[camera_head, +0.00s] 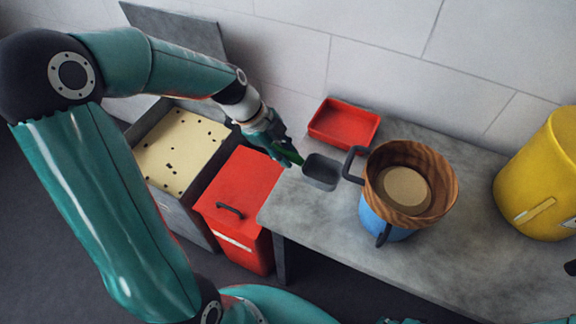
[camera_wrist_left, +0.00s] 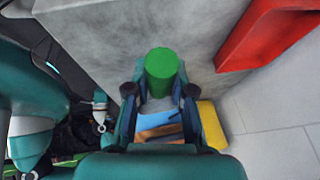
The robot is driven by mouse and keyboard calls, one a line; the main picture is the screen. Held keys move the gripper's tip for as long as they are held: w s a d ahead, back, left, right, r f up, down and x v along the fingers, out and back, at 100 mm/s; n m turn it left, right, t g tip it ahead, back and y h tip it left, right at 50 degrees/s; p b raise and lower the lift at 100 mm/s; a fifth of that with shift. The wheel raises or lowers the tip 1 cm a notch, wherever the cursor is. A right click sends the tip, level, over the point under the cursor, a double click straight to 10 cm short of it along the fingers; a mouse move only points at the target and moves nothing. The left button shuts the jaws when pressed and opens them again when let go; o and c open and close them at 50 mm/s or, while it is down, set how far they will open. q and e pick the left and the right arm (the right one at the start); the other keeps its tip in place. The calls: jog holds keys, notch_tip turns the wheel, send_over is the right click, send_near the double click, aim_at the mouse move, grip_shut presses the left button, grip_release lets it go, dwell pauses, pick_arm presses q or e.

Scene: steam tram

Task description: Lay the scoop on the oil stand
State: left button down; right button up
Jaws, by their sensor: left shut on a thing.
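The scoop has a dark grey square pan (camera_head: 321,172) and a green handle (camera_head: 288,154). My left gripper (camera_head: 281,148) is shut on the handle, at the left end of a grey slab table (camera_head: 300,212). The pan is over the table, left of the blue pot; I cannot tell whether it touches the top. In the left wrist view the green handle (camera_wrist_left: 162,68) stands between the fingertips (camera_wrist_left: 158,90), and the pan is hidden. No stand is labelled; the grey table may be the oil stand. My right gripper is not in view.
A red tray (camera_head: 344,123) lies at the table's back. A blue pot (camera_head: 374,222) with dark handles holds a wooden tub (camera_head: 447,187). A yellow drum (camera_head: 540,180) stands at right. A red box (camera_head: 245,192) and a cream-topped bin (camera_head: 180,145) stand left. The table's front is bare.

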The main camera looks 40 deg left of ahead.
pick_arm(q)
notch_tip(320, 180, down, 2)
jog(key=shift+a+f, duration=0.15)
notch_tip(320, 180, down, 4)
jog(key=shift+r+p, duration=0.25)
jog(key=shift+p, duration=0.05)
jog(key=shift+d+f, duration=0.2)
jog(key=shift+f, duration=0.1)
jog(key=c, duration=1)
grip_release()
